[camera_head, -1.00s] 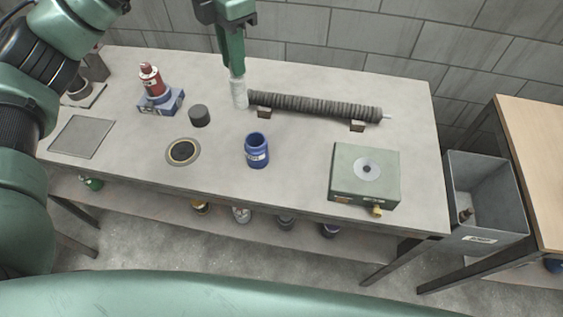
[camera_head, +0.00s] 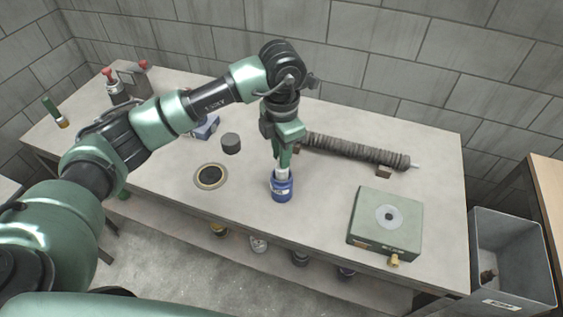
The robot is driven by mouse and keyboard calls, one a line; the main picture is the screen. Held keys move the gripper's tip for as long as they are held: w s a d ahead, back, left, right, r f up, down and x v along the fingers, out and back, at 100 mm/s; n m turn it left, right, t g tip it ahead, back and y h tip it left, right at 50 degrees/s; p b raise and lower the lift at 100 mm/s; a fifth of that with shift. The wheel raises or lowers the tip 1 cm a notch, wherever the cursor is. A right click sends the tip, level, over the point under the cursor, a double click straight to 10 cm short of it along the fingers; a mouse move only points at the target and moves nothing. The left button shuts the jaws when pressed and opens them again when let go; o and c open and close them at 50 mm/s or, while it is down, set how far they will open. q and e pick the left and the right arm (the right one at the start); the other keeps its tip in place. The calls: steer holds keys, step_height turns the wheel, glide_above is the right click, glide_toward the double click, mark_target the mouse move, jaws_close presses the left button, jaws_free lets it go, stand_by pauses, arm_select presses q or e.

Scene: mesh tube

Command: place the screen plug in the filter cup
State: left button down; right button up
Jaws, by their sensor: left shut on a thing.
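My left gripper (camera_head: 283,164) points down, shut on a pale, whitish cylinder, the screen plug (camera_head: 282,173). The blue filter cup (camera_head: 282,192), with a white label, stands upright on the table directly below it. The plug's lower end is at the cup's mouth and looks to be partly inside. The rim and fingers hide how deep it sits and whether it touches the wall. My right gripper is not in view.
A dark ribbed tube (camera_head: 350,151) lies on blocks behind and right of the cup. A green box (camera_head: 385,222) stands to the right. A dark round pad (camera_head: 210,176) and a dark cylinder (camera_head: 231,143) are to the left. A grey bin (camera_head: 512,250) is beyond the table.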

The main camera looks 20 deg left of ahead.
mark_target(282, 172)
arm_select(q)
step_height(282, 172, down, 4)
steer(key=shift+r+p, duration=0.25)
steer(key=shift+p, duration=0.15)
steer(key=shift+f, duration=0.4)
steer(key=shift+f, duration=0.15)
steer(key=c, duration=1.3)
jaws_free()
